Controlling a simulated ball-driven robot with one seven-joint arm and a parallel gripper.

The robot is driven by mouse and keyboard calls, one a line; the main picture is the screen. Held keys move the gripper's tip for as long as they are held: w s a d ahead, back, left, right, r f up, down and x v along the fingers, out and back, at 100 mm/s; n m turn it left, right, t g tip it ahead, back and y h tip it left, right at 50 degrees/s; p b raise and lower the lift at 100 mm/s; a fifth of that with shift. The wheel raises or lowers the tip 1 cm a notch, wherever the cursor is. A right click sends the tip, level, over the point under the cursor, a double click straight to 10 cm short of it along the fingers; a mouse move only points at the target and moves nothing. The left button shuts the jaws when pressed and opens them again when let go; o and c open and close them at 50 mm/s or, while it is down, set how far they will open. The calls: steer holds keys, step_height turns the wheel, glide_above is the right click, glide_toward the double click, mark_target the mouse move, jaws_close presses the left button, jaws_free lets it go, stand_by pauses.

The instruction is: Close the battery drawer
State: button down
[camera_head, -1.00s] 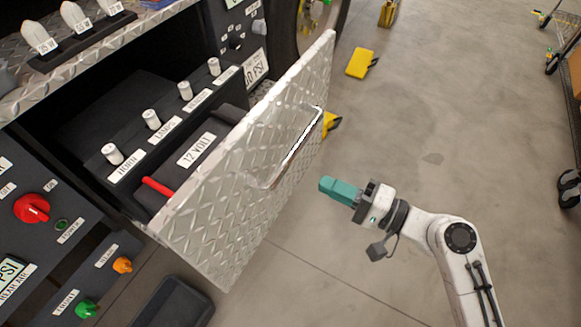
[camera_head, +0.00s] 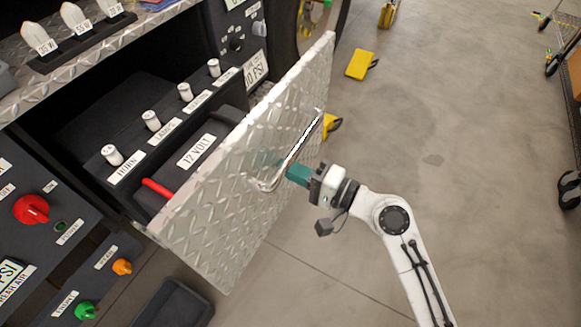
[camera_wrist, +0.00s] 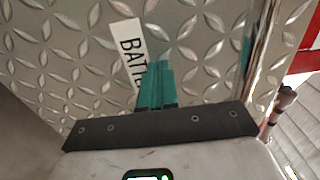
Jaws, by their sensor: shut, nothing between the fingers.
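The battery drawer (camera_head: 245,215) stands pulled out of the cabinet, with a diamond-plate metal front and a long bar handle (camera_head: 297,152). Inside it are a 12 volt battery and a row of labelled white knobs. My gripper (camera_head: 290,172) is shut and empty, its teal fingers at the drawer front beside the handle. In the wrist view the teal fingers (camera_wrist: 156,84) point at the diamond plate (camera_wrist: 75,50), partly covering a label (camera_wrist: 128,50) that begins "BATT". I cannot tell whether the fingertips touch the plate.
Control panels with a red knob (camera_head: 31,209) and a green knob (camera_head: 85,311) are left of the drawer. A black bin (camera_head: 172,305) lies on the floor below. A yellow block (camera_head: 360,64) lies behind. The floor to the right is open.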

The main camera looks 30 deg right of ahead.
mark_target(220, 139)
steer(key=p+x, duration=0.1)
steer(key=x, duration=1.7)
steer(key=shift+r+p, duration=0.1)
steer(key=shift+p, duration=0.25)
steer(key=b+x, duration=0.2)
steer(key=x, duration=0.7)
steer(key=b+x, duration=0.2)
steer(key=x, duration=0.7)
steer(key=shift+f+b, duration=0.2)
steer(key=shift+b, duration=0.2)
steer(key=shift+w+a, duration=0.2)
steer(key=shift+w, duration=0.1)
steer(key=shift+w+r, duration=0.15)
steer(key=shift+r, duration=0.15)
